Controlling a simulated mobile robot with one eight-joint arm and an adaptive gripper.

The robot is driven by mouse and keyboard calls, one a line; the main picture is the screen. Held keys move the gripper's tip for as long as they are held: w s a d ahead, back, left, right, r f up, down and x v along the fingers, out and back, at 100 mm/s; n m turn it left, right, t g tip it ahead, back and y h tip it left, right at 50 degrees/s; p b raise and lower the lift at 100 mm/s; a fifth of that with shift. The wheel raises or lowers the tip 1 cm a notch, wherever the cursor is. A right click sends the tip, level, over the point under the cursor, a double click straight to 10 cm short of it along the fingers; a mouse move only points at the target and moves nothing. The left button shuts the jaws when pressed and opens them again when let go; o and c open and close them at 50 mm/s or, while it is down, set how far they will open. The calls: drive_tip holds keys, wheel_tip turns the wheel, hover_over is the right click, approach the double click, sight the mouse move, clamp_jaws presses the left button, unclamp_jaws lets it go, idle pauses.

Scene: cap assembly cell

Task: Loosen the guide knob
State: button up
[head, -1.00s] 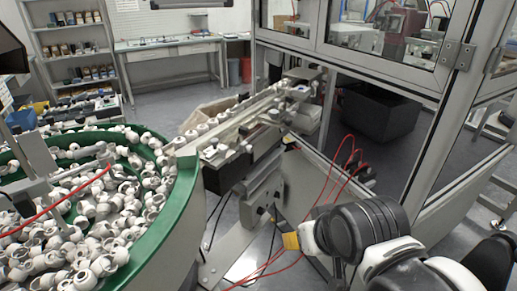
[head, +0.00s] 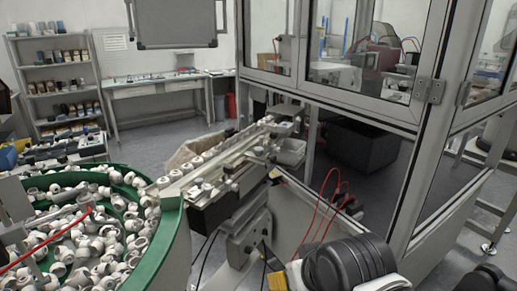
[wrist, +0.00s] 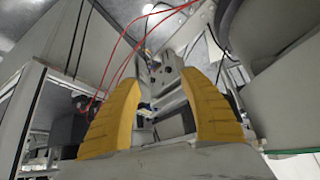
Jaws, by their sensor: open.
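A sloping feed rail (head: 216,166) with white caps on it runs from the green bowl towards the back in the head view. Small light knob-like fittings (head: 232,185) sit along its right side; I cannot tell which one is the guide knob. My gripper, its yellow fingers spread, shows in the wrist view (wrist: 160,80). It is open and empty. Beyond and between the fingers is a grey metal bracket (wrist: 166,72). In the head view only a bit of yellow finger (head: 277,281) shows at the bottom edge, below and apart from the rail; the rest is hidden.
The green-rimmed bowl (head: 172,222) full of white caps stands at left. A framed glass enclosure (head: 405,205) stands at right. Red hoses (head: 322,205) loop between the rail and the enclosure. A grey post (head: 243,245) holds the rail. Open floor lies behind.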

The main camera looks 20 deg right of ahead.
drive_tip(key=w+a+r+m+y+p, duration=0.2)
drive_tip(key=w+r+m+y+p, duration=0.15)
drive_tip(key=w+m, duration=0.6)
drive_tip(key=m+t+y+p, duration=0.6)
drive_tip(key=m+t, duration=0.2)
drive_tip(key=m, duration=1.2)
approach(259, 148)
drive_tip(key=b+x, duration=0.2)
drive_tip(key=x, duration=0.8)
drive_tip(key=shift+s+a+f+b, duration=0.1)
drive_tip(key=shift+s+a+b, duration=0.05)
drive_tip(key=shift+b, duration=0.15)
clamp_jaws()
drive_tip(key=shift+n, duration=0.35)
